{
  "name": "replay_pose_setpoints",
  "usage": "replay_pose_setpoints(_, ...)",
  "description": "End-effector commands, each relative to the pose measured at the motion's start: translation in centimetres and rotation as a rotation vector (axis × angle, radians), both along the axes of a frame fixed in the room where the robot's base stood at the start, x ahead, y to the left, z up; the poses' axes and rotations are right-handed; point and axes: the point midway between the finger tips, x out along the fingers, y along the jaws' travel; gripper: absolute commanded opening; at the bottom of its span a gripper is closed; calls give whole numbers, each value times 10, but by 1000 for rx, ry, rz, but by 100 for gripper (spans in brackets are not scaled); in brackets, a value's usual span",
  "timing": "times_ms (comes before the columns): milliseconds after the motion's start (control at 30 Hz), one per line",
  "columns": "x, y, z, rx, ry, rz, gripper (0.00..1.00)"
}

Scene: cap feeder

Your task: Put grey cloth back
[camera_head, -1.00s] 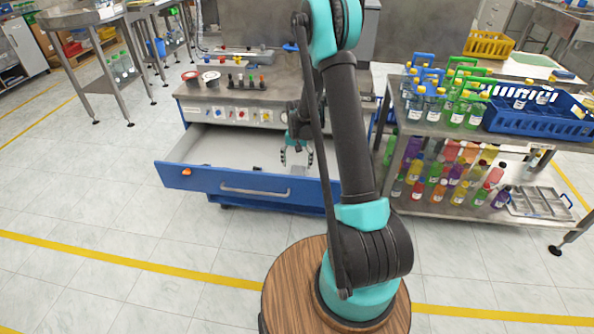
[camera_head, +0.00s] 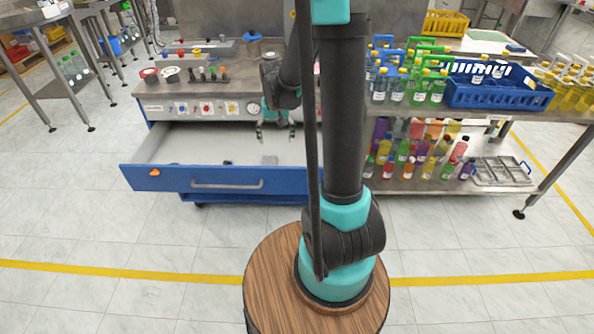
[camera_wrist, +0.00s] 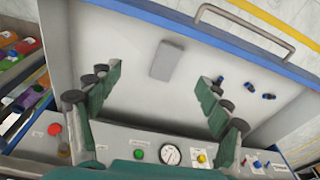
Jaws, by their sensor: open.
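A small grey rectangular piece, which looks like the folded grey cloth (camera_wrist: 167,60), lies on the pale floor of the open drawer. In the head view the grey cloth (camera_head: 269,160) shows near the drawer front. My gripper (camera_wrist: 158,77) is open and empty over the drawer, with its fingers spread to either side below the cloth in the wrist view. In the head view my gripper (camera_head: 275,134) hangs above the drawer, close to the bench front. The blue-fronted drawer (camera_head: 165,180) is pulled out; my arm hides its right end.
Several small dark-blue pieces (camera_wrist: 250,88) lie in the drawer beside the cloth. The bench front carries buttons and a gauge (camera_wrist: 170,154). A steel shelf cart with bottles and a blue crate (camera_head: 500,97) stands right. Floor before the drawer is clear.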

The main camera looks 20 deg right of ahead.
Motion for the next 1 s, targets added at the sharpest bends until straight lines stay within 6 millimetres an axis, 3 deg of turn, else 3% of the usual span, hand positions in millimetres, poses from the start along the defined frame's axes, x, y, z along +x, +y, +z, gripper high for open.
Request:
replay_pose_setpoints(33,-19,-3,8,-2,-15,12,78)
replay_pose_setpoints(267,-91,-12,26,-15,-100,80,78)
replay_pose_setpoints(400,-134,-16,27,-26,-150,120,78)
replay_pose_setpoints(600,-182,-20,19,-44,-207,167,78)
replay_pose_setpoints(767,-199,-21,13,-52,-230,185,78)
replay_pose_setpoints(1000,-201,-21,13,-54,-235,190,78)
